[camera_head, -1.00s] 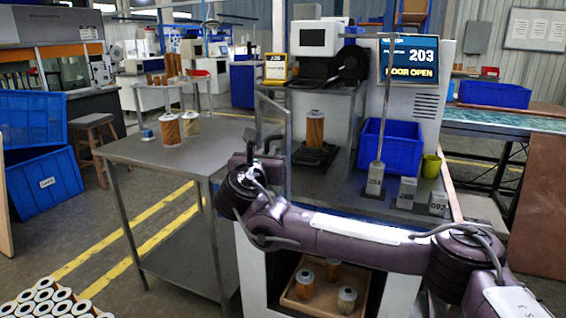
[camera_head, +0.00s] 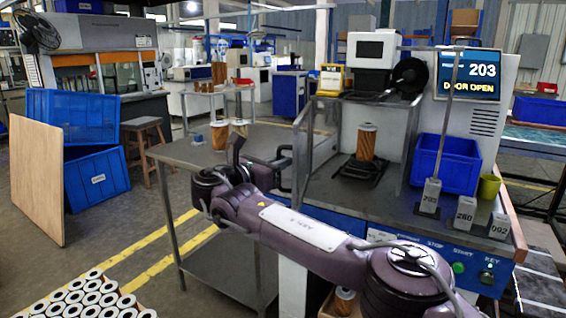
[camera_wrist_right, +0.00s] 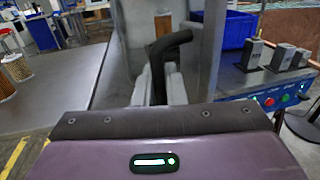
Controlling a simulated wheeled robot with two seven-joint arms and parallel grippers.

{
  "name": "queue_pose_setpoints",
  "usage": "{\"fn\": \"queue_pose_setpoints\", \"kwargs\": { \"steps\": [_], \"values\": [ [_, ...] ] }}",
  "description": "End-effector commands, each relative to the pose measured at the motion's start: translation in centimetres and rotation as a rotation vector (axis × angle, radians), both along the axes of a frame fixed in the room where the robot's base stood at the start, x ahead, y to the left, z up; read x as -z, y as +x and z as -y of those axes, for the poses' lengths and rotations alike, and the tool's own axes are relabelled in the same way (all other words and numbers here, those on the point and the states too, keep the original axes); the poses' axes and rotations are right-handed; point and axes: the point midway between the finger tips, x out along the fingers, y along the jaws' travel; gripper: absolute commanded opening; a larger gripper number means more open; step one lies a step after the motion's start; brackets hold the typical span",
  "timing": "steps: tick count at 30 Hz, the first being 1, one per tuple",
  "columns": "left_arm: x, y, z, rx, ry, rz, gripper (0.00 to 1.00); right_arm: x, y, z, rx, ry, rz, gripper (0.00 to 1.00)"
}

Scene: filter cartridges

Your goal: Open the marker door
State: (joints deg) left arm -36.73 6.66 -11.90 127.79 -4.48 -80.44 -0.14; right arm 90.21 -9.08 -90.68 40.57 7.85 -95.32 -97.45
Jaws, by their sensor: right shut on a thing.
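A brown filter cartridge (camera_head: 366,143) stands upright on the dark fixture inside. My right gripper (camera_head: 243,168) is at the door's outer side. In the right wrist view its fingers (camera_wrist_right: 159,88) are shut on the dark bent door handle (camera_wrist_right: 168,45). My left gripper is out of view.
A steel side table (camera_head: 185,152) with cartridges stands left of the door. Blue bins (camera_head: 95,185) and a wooden board (camera_head: 36,180) are farther left. A blue bin (camera_head: 445,165) and numbered blocks (camera_head: 465,212) sit on the machine's bench. White-ended rolls (camera_head: 85,298) lie at the lower left.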

Motion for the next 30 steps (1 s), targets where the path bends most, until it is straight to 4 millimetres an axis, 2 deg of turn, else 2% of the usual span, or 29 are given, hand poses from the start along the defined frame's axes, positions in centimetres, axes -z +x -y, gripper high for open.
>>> {"fn": "queue_pose_setpoints", "kwargs": {
  "steps": [18, 19, 20, 30],
  "values": [
    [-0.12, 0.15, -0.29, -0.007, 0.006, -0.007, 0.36, -0.26, 0.28, 0.02, 0.02, 0.0, 0.003, 0.0],
    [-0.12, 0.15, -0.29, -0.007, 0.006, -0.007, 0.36, -0.26, 0.28, 0.02, 0.02, 0.0, 0.003, 0.13],
    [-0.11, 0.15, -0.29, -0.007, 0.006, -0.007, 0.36, -0.26, 0.28, 0.03, 0.02, 0.0, 0.003, 0.15],
    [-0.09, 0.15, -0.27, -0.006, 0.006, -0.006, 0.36, -0.1, -0.14, -0.57, 0.016, 0.0, 0.001, 0.15]
  ]
}}
